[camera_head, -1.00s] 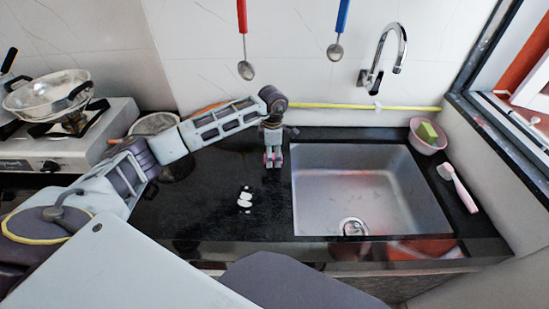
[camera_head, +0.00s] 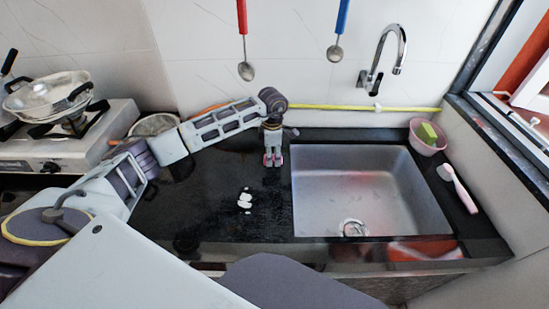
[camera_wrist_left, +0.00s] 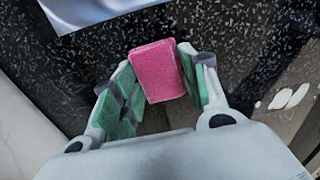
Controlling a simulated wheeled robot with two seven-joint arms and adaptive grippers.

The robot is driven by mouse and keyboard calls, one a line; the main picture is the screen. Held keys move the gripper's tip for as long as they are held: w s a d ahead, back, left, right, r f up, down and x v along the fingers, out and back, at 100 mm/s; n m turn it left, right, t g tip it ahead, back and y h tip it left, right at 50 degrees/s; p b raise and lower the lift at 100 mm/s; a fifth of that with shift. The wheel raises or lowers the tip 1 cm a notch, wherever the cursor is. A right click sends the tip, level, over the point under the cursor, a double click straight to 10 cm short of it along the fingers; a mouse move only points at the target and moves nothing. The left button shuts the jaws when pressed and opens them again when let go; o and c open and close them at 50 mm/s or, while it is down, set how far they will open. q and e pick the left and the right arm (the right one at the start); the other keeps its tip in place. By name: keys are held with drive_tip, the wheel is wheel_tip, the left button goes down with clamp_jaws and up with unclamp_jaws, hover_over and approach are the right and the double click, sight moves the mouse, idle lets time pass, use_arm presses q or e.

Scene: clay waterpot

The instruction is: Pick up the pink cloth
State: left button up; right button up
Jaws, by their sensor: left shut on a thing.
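The pink cloth (camera_wrist_left: 157,70) shows in the left wrist view as a small, thick pink block between the green-padded fingers of my left gripper (camera_wrist_left: 156,62). The gripper is shut on it. In the head view my left gripper (camera_head: 272,160) points down at the dark counter just left of the sink, with small bits of pink at its fingertips. There the fingers hide most of the cloth. I cannot tell whether the cloth is clear of the counter. My right gripper is not in view.
The steel sink (camera_head: 365,190) is right of the gripper. A pink bowl (camera_head: 424,146) with a green and yellow block and a pink-handled brush (camera_head: 458,188) are farther right. White pieces (camera_head: 245,200) lie on the counter. A stove (camera_head: 75,135) with a pan is left; ladles hang behind.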

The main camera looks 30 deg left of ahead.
sight(273, 157)
use_arm(q)
drive_tip(key=shift+r, duration=0.15)
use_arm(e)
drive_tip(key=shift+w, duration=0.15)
use_arm(q)
wheel_tip(273, 157, up, 8)
drive_tip(key=shift+f, duration=0.1)
drive_tip(key=shift+r, duration=1)
